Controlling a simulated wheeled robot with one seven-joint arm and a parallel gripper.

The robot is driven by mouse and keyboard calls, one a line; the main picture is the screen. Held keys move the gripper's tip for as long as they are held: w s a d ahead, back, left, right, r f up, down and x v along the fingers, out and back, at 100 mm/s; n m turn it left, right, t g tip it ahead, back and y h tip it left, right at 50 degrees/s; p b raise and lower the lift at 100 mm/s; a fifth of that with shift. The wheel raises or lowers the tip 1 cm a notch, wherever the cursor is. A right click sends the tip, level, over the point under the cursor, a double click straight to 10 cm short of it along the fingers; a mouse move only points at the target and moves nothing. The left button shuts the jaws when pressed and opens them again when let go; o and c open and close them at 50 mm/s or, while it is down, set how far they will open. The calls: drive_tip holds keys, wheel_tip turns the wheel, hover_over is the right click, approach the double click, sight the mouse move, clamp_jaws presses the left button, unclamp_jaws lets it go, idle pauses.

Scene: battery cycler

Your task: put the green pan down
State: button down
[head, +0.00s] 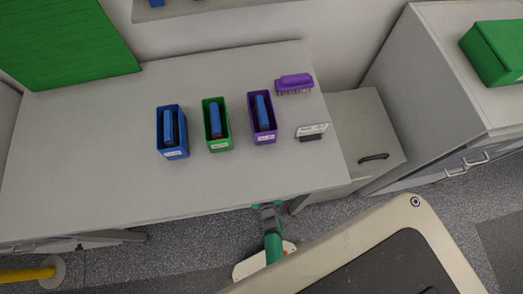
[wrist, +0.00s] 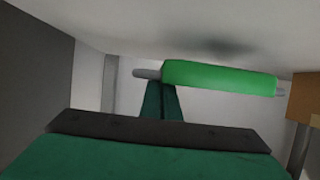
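In the wrist view a bright green bar-like thing (wrist: 220,78) with grey ends lies across the tips of my gripper (wrist: 160,92); I take it for the green pan, seen edge-on. The two dark green fingers are close together and their tips are partly hidden by it. In the head view my gripper (head: 267,208) is at the table's front edge, with small bits of green at its tip. The contact between fingers and green thing is hard to make out.
The grey table (head: 110,150) holds a blue bin (head: 174,153), a green bin (head: 219,146) and a purple bin (head: 263,136), a purple brush-like thing (head: 294,82) and a small labelled stand (head: 311,131). Its left and front parts are clear. A low cabinet (head: 362,130) stands at the right.

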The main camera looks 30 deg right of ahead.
drive_tip(key=shift+w+d+f, duration=0.35)
drive_tip(key=shift+w+f, duration=0.05)
drive_tip(key=shift+f, duration=1.65)
drive_tip(key=shift+f, duration=0.1)
drive_tip(key=c, duration=2)
unclamp_jaws()
drive_tip(key=v, duration=1.2)
